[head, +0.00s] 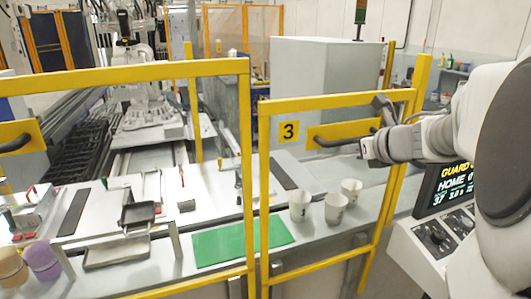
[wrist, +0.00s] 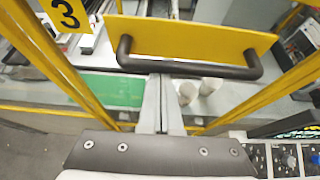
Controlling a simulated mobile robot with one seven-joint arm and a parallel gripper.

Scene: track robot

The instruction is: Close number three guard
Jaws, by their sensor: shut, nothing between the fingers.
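The number three guard (head: 335,99) is a yellow-framed gate with a black-on-yellow "3" plate (head: 289,131). Its dark bar handle (head: 338,143) sits on a yellow plate; in the wrist view the handle (wrist: 190,69) spans the upper middle. I cannot tell whether the guard is fully shut against its right post (head: 421,75). My gripper (wrist: 161,78) is shut and empty, its fingertips at the handle's lower edge left of its middle. Whether they touch it is unclear. In the head view my wrist hides part of the handle and the fingertips are hard to make out.
Another yellow guard (head: 125,75) stands to the left with its own handle. A control panel (head: 455,188) stands at the right, close below my arm.

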